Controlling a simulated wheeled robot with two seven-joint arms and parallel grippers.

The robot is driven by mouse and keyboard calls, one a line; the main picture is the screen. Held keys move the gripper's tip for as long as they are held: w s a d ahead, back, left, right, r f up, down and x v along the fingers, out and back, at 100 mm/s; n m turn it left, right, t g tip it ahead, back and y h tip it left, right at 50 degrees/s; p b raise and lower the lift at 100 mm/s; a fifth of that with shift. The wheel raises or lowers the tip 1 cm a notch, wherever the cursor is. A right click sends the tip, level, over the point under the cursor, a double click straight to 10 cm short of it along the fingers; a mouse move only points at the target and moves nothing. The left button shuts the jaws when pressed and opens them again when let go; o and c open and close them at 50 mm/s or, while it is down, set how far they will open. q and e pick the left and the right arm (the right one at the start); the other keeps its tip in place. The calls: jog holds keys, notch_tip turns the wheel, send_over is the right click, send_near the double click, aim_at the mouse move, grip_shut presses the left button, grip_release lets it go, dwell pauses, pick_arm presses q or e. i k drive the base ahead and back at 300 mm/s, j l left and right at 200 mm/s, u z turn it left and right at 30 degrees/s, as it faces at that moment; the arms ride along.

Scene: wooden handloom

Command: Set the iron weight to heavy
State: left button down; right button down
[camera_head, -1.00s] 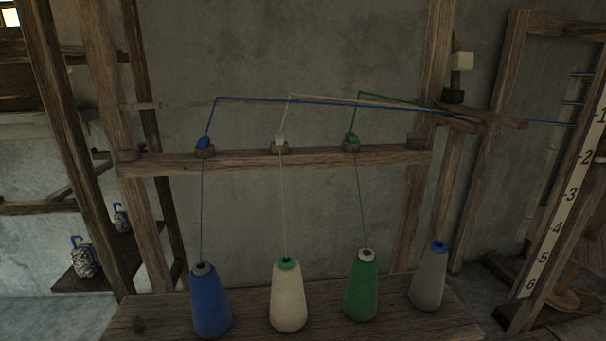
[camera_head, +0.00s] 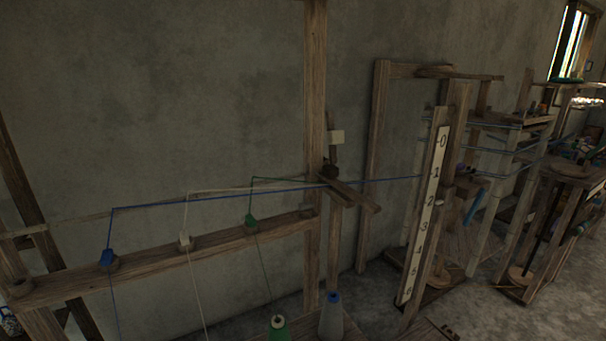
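I cannot make out for sure an iron weight in the head view. A small grey mottled object (camera_head: 10,323) shows cut off at the lower left edge; it is too small and dark to name. Neither of my grippers is in view.
A wooden rail (camera_head: 170,254) carries blue, white and green threads. A numbered scale board (camera_head: 424,215) stands right of centre, with wooden loom frames (camera_head: 515,175) beyond. Bare floor (camera_head: 475,305) shows at the lower right.

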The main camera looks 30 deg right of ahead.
aim_at(331, 172)
jog(key=z, duration=1.15)
